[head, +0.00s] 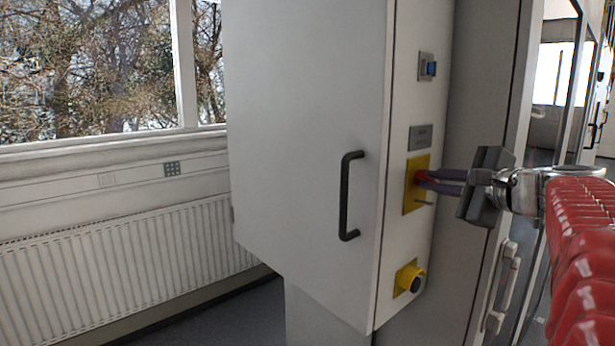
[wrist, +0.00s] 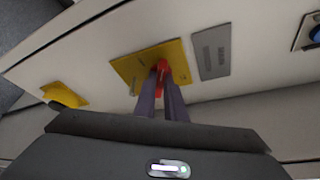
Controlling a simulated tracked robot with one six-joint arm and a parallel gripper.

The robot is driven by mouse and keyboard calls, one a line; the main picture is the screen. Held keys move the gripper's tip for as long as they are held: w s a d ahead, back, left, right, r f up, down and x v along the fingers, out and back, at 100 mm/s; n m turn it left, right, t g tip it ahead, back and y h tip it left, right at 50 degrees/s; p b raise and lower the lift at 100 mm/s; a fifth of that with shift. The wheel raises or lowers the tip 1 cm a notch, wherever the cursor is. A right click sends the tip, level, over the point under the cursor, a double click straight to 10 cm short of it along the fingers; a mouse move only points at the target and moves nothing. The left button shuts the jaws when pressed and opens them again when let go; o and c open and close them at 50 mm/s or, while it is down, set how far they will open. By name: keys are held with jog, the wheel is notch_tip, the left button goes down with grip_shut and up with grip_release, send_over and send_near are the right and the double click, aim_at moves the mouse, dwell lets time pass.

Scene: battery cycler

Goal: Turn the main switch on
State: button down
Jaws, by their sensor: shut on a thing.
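The main switch is a red handle (head: 422,176) on a yellow plate (head: 411,198) on the narrow side of the white cabinet. In the wrist view the red handle (wrist: 162,70) shows between my fingertips, in front of the yellow plate (wrist: 128,68). My gripper (head: 428,180) reaches in from the right with its two purple fingers and is shut on the red handle. In the wrist view the fingers of my gripper (wrist: 164,84) cover the handle's lower part. I cannot tell the marking at which the handle points.
Above the switch are a grey label plate (head: 420,138) and a blue button (head: 431,68). Below it a yellow box with a black knob (head: 409,279) sticks out. A black door handle (head: 347,196) is on the cabinet front. A radiator (head: 110,250) stands under the window at left.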

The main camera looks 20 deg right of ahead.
jog(key=m+g+y, duration=0.1)
jog(key=m, duration=0.1)
jog(key=m+g+y, duration=0.1)
jog(key=m, duration=0.1)
jog(key=shift+w+d+f+m, duration=0.1)
jog(key=shift+d+f+m, duration=0.1)
jog(key=shift+m, duration=0.1)
jog(key=m+y, duration=0.1)
jog(key=m, duration=0.1)
jog(key=m+g+y, duration=0.1)
jog(key=m, duration=0.1)
jog(key=shift+d+r+y, duration=0.1)
jog(key=shift+d+y, duration=0.05)
jog(key=shift+y, duration=0.15)
dwell(0.4)
jog(key=c, duration=2.1)
grip_release()
jog(key=shift+o, duration=1.4)
jog(key=shift+r, duration=0.15)
jog(key=v, duration=1.3)
jog(key=shift+s+d+r, duration=0.15)
jog(key=shift+s, duration=0.1)
